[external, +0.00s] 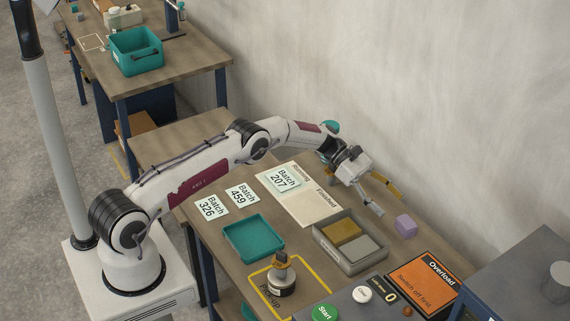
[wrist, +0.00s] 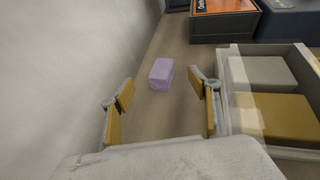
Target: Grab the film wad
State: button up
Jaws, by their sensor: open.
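A small lilac block-like lump (external: 405,226), which I take to be the film wad, sits on the bench near the wall. In the wrist view the lilac lump (wrist: 161,73) lies ahead of my gripper (wrist: 161,92), roughly centred between the fingertips and apart from them. My gripper (external: 387,203) is open and empty, with ochre pads on its fingers. In the external view it hangs above the bench, just left of and behind the lump. Nothing hides the lump.
A grey tray (external: 351,266) with an ochre and a grey block stands close to the right finger in the wrist view. The orange Overload panel (wrist: 226,6) lies beyond. The wall (wrist: 70,60) runs along the left. Bare bench surrounds the lump.

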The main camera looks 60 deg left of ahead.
aim_at(404, 219)
jog(key=shift+x, duration=1.1)
jog(key=shift+f, duration=0.1)
jog(key=shift+f+x, duration=0.25)
jog(key=shift+x, duration=2.2)
jog(key=c, duration=1.1)
